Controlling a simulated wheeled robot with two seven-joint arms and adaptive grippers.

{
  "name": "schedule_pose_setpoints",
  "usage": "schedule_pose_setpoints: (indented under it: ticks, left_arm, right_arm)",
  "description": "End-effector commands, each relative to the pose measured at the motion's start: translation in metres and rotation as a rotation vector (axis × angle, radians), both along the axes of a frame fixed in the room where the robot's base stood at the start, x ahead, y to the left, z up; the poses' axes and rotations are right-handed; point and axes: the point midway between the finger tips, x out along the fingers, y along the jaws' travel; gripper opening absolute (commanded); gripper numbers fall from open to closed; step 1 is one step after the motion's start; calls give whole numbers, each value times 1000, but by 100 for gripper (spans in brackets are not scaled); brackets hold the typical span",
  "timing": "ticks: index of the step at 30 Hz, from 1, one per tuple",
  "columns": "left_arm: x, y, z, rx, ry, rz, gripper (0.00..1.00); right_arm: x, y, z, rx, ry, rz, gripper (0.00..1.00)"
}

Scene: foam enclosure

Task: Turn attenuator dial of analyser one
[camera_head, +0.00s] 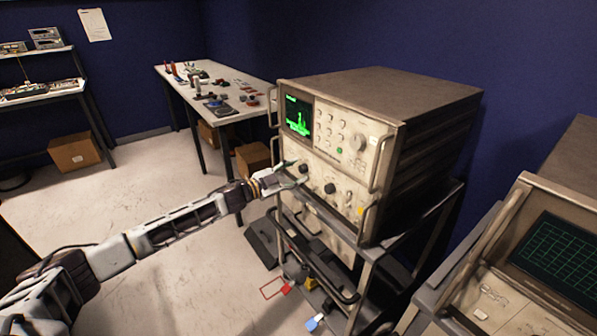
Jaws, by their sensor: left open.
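The analyser (435,95) is a beige-fronted, brown-cased instrument with a lit green trace screen (298,115), standing on a metal cart. Its upper panel carries a large grey dial (358,141) and several small buttons. Its lower panel has a dark knob (303,168) at the left and another dark knob (330,188) further right. I cannot read which one is the attenuator dial. My left gripper (297,174) is open at the left of the lower panel, its fingertips close to the left dark knob. I cannot tell whether they touch it. My right gripper is not in view.
The cart (436,232) has lower shelves with small items. A second instrument with a dark grid screen (562,262) stands at the lower right. A white workbench (240,112) with tools and a shelf of equipment are behind. Floor at left is mostly clear.

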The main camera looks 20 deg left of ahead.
Motion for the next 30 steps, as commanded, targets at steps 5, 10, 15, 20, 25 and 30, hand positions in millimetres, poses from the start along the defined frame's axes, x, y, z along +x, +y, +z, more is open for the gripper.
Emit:
schedule_pose_setpoints:
  ticks: [5,10,15,20,25,30]
  left_arm:
    - [10,-8,0,-2,0,0,51]
    - [14,-11,1,-1,1,0,51]
    - [15,-12,0,-1,1,0,51]
    - [15,-12,0,0,0,0,51]
    - [15,-12,0,0,0,0,33]
    - [15,-12,0,0,0,0,11]
  right_arm:
    - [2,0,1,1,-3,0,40]
    - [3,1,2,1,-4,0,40]
    - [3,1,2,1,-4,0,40]
    - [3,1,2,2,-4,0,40]
    - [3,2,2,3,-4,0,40]
    - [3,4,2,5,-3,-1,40]
